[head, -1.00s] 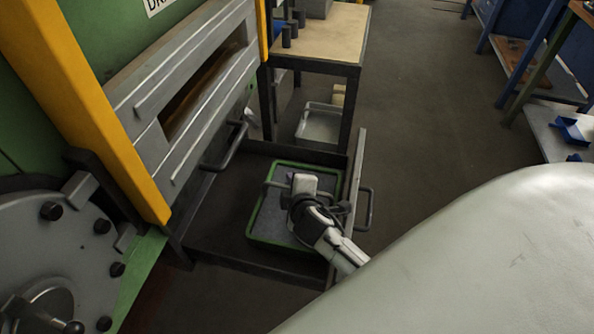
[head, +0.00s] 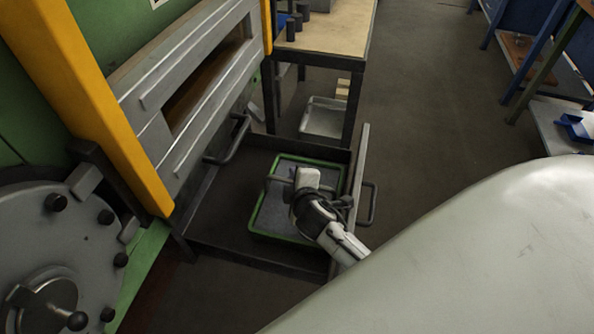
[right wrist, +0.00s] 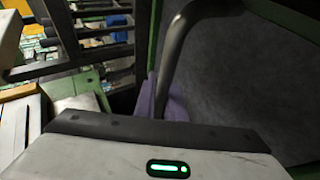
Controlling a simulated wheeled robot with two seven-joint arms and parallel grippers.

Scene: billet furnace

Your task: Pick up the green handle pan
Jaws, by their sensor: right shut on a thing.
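The pan (head: 257,211) is a shallow rectangular tray with a green rim and a grey speckled floor. It lies in the dark open drawer below the furnace. A grey bar handle (head: 278,180) stands over it, and this bar also shows in the right wrist view (right wrist: 179,48), above the grey floor (right wrist: 255,85). My right gripper (head: 294,183) reaches over the pan from the lower right and is shut on the bar. A purple finger pad (right wrist: 176,106) shows beside the bar. The hand hides part of the pan. My left gripper is not in view.
The drawer (head: 210,222) has a raised right wall with its own handle (head: 371,205). The furnace front (head: 190,115) with a bar handle stands left. A wooden-topped table (head: 330,32) stands behind, with a pale bin (head: 322,118) below.

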